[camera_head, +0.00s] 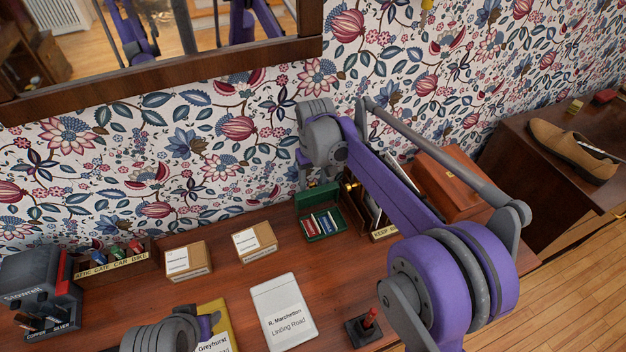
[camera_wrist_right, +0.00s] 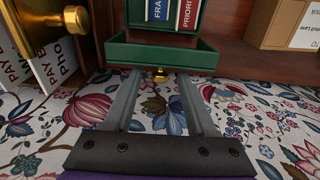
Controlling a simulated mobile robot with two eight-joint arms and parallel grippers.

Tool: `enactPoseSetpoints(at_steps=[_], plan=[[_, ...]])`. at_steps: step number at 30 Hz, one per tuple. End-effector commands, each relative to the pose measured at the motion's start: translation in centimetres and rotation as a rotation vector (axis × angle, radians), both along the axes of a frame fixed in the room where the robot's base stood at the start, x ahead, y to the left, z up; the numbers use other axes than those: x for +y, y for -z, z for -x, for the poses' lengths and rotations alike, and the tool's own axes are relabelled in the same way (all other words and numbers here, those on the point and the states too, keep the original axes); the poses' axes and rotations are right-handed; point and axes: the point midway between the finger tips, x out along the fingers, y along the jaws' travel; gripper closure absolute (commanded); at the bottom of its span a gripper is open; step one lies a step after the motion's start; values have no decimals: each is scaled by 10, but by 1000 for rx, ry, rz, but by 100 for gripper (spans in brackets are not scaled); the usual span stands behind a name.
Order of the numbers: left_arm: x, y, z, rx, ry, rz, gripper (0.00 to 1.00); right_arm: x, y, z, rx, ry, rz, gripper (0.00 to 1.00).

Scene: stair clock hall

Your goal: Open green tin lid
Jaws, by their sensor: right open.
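The green tin (camera_head: 334,228) stands on the wooden table against the wall, with small red and blue labelled packets (camera_head: 320,223) inside. Its lid (camera_head: 317,196) is raised at the back, open. In the right wrist view the lid (camera_wrist_right: 125,52) has a small brass clasp (camera_wrist_right: 160,75). My right gripper (camera_wrist_right: 160,73) is open, its fingertips at the lid's clasp edge, one on each side of the clasp; I cannot tell whether they touch it.
Two cardboard boxes (camera_head: 188,262) (camera_head: 255,242) stand left of the tin. A white envelope (camera_head: 283,312) and a red-handled stamp (camera_head: 368,321) lie in front. A letter rack (camera_head: 384,233) and a wooden box (camera_head: 450,183) stand close on the right. Flowered wallpaper rises right behind.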

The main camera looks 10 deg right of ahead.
Motion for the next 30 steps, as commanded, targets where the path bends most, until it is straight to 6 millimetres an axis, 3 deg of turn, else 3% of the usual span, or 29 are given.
enactPoseSetpoints(at_steps=[5, 12, 18, 30], plan=[[0, -2, 0, -1, 0, 0, 50, 0, -19, 1, 0, 0, 0, 43], [0, -6, -1, -2, 0, 0, 50, -1, -68, 4, 0, 0, 0, 43], [0, -9, -2, -4, 0, 0, 50, -1, -98, 6, 0, 0, 0, 43], [0, -9, -2, -4, 0, 0, 50, -1, -107, 7, 0, 0, 0, 43]])
